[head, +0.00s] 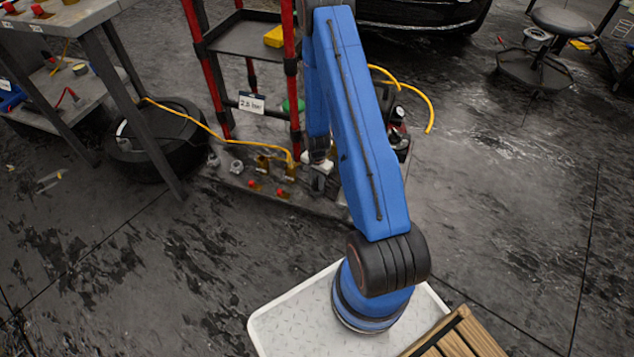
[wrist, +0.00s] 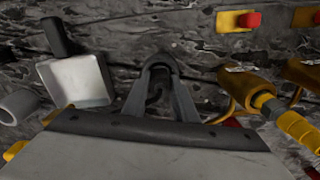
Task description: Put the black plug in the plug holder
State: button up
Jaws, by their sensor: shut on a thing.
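My gripper (head: 320,183) is low over the grey base plate of the red-posted stand, in the middle of the head view. In the wrist view its dark fingers (wrist: 158,70) come together in a narrow arch. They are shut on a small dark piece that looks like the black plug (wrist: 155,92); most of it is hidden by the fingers. Left of the fingers are a white square block with a black part (wrist: 75,80) and a grey round fitting (wrist: 18,105). I cannot tell for sure which fitting is the plug holder.
Yellow fittings (wrist: 248,90) stand close to the right of my fingers in the wrist view, with red-knobbed ones (wrist: 240,20) beyond. A red post (head: 290,70), a yellow cable (head: 215,138) and a tyre (head: 150,150) are near the arm. Open floor (head: 500,200) lies to the right.

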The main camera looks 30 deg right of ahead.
jog(key=o, duration=1.1)
jog(key=shift+f, duration=0.1)
jog(key=shift+c, duration=0.2)
jog(key=a+r+n+t, duration=0.1)
jog(key=a+r+n, duration=0.1)
jog(key=r, duration=1.3)
jog(key=a+r+n, duration=0.1)
jog(key=a+r, duration=0.1)
jog(key=r, duration=1.3)
jog(key=s+a+r+n+t, duration=0.1)
jog(key=s+a+r+n, duration=0.15)
jog(key=r, duration=0.45)
jog(key=s+a+r+n, duration=0.1)
jog(key=s+a+r, duration=0.1)
jog(key=s+r, duration=0.35)
jog(key=s+a+r+n+t, duration=0.1)
jog(key=s+a+r+n, duration=0.2)
jog(key=s+r, duration=0.5)
jog(key=s+a+r+n+t, duration=0.1)
jog(key=s+a+r+n, duration=0.3)
jog(key=s+r, duration=0.4)
jog(key=s, duration=0.6)
jog(key=shift+s+a+r+t, duration=0.2)
jog(key=shift+r+t, duration=0.1)
jog(key=shift+t, duration=0.1)
